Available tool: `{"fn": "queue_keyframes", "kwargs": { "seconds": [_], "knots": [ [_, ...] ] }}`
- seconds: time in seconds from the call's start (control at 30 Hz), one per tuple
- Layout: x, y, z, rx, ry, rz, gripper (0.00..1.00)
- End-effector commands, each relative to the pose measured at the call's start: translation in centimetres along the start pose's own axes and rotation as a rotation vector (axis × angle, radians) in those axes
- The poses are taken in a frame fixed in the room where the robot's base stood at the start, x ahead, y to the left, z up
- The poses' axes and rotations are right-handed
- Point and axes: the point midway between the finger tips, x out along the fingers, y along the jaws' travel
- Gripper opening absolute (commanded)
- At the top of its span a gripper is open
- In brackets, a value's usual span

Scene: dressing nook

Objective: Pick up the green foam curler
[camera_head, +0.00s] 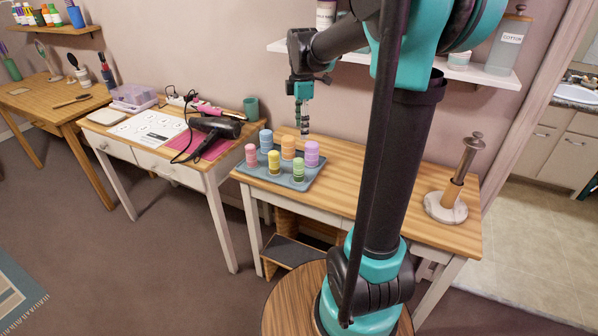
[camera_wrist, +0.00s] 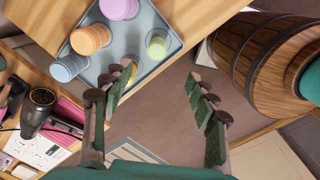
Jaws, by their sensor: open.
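The green foam curler (camera_head: 298,172) stands upright at the front right of a blue-grey tray (camera_head: 262,177) on the wooden table. In the wrist view the green curler (camera_wrist: 157,45) shows near the tray's edge, beyond my fingertips and between their lines. My gripper (camera_head: 303,124) hangs above the back of the tray, apart from the curlers. In the wrist view my gripper (camera_wrist: 158,86) is open with nothing between its fingers. A yellow curler (camera_head: 274,163) stands beside the green one; in the wrist view my left finger partly covers it.
Blue, pink, orange and purple curlers (camera_head: 312,153) share the tray. A black hair dryer (camera_head: 215,127) lies on the left table. A paper-towel-like stand (camera_head: 454,190) is at the table's right end. A shelf (camera_head: 480,75) with bottles hangs above. The table's middle is clear.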

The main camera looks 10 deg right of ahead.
Motion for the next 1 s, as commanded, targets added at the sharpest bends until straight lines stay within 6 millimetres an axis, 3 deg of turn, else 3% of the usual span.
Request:
{"fn": "queue_keyframes", "kwargs": {
  "seconds": [0.1,0.2,0.7,1.0],
  "knots": [
    [-0.7,1.0,-0.3,-0.09,-0.001,-0.019,0.58],
    [-0.2,1.3,-0.3,-0.117,0.0,-0.025,0.58],
    [9.1,1.0,-0.3,-0.116,0.0,-0.024,0.58],
    [11.5,0.8,-0.3,-0.116,0.0,-0.024,0.58]
  ]
}}
